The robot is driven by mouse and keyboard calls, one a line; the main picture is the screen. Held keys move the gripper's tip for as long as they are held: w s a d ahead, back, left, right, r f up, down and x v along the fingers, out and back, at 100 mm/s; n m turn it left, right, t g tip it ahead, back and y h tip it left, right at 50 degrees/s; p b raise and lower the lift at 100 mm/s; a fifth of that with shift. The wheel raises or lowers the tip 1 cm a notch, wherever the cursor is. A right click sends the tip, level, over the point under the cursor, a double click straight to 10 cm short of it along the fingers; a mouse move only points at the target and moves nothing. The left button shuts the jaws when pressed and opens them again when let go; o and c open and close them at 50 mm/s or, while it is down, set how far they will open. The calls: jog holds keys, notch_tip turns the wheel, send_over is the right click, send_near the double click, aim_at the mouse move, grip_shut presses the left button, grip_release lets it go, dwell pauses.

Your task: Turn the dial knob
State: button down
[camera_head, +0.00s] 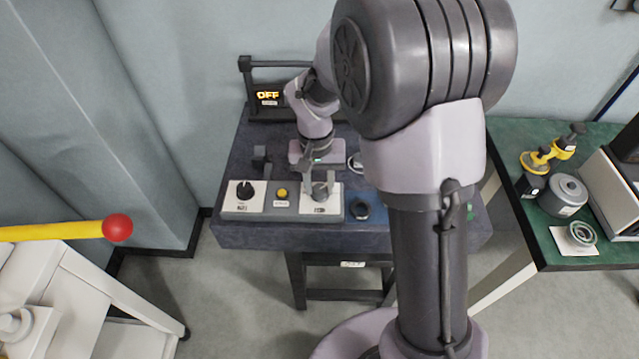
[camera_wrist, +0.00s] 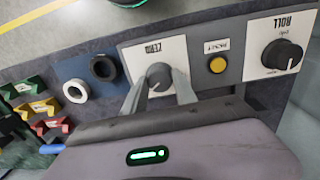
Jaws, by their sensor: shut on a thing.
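A panel (camera_head: 270,213) on the dark table's front edge carries two dial knobs on white plates. The right-hand knob (camera_head: 320,189) shows in the wrist view as a grey knob (camera_wrist: 158,76) on a plate with upside-down lettering. My gripper (camera_head: 319,184) comes down on it from above, and its two fingers (camera_wrist: 158,82) are shut on the sides of this knob. The fingers hide part of the knob and its plate. The other knob, black (camera_head: 244,190), stands free at the panel's left end; it also shows in the wrist view (camera_wrist: 281,54).
A yellow button (camera_head: 282,193) sits between the knobs. A dark ring (camera_head: 359,209) lies right of the panel. A display reading OFF (camera_head: 268,96) stands behind. A green table (camera_head: 560,255) with parts stands right.

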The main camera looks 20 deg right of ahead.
aim_at(316, 188)
jog(key=shift+m, duration=0.4)
jog(key=c, duration=1)
grip_release()
jog(key=shift+r, duration=0.15)
notch_tip(316, 188, up, 17)
jog(key=p, duration=0.7)
jog(key=shift+w+a, duration=0.15)
jog(key=shift+a, duration=0.2)
